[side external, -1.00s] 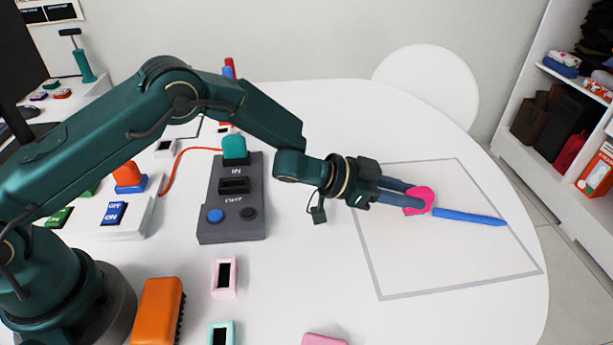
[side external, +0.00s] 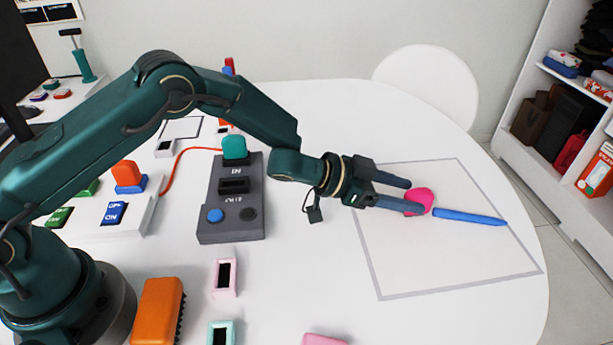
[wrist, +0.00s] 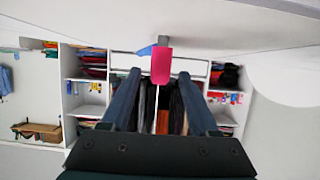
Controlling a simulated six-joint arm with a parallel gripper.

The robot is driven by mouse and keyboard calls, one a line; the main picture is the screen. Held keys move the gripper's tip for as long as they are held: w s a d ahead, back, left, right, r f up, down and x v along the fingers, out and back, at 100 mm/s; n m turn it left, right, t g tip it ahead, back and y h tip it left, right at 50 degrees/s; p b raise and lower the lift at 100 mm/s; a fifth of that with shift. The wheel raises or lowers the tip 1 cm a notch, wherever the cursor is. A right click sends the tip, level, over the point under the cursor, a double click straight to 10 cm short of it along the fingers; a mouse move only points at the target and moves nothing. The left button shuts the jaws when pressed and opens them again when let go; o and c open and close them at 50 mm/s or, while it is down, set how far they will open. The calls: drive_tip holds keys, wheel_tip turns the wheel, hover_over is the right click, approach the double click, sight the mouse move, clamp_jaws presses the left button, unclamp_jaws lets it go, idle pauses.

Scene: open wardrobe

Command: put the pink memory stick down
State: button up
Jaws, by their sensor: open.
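The pink memory stick (side external: 421,199) is on or just at the white table, inside the grey outlined square (side external: 385,296), close to the near end of a blue pen (side external: 470,217). In the wrist view the memory stick (wrist: 161,66) shows a pink body with a grey end towards the table surface. My gripper (side external: 416,195) is open, with one finger on each side of the stick. In the wrist view a clear gap shows between the stick and each finger of my gripper (wrist: 160,75). One finger partly hides the stick in the side view.
A dark grey box with a teal piece (side external: 234,149) stands left of the square. An orange brush (side external: 158,311) and a pink-framed block (side external: 225,278) lie at the front. A white chair (side external: 430,85) and open wardrobe shelves (side external: 560,70) stand beyond the table.

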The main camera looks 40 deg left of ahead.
drive_tip(key=s+a+r+n+t+y, duration=0.1)
drive_tip(key=s+a+r+n+y, duration=0.2)
drive_tip(key=s+a+r+y, duration=0.5)
drive_tip(key=s+a+r+n+y, duration=0.1)
drive_tip(key=s+a+r+n, duration=0.3)
drive_tip(key=a, duration=0.9)
drive_tip(key=s+n+g, duration=0.2)
drive_tip(key=s+g, duration=0.2)
drive_tip(key=s, duration=1.4)
drive_tip(key=shift+r+g, duration=0.4)
drive_tip(key=shift+w, duration=0.1)
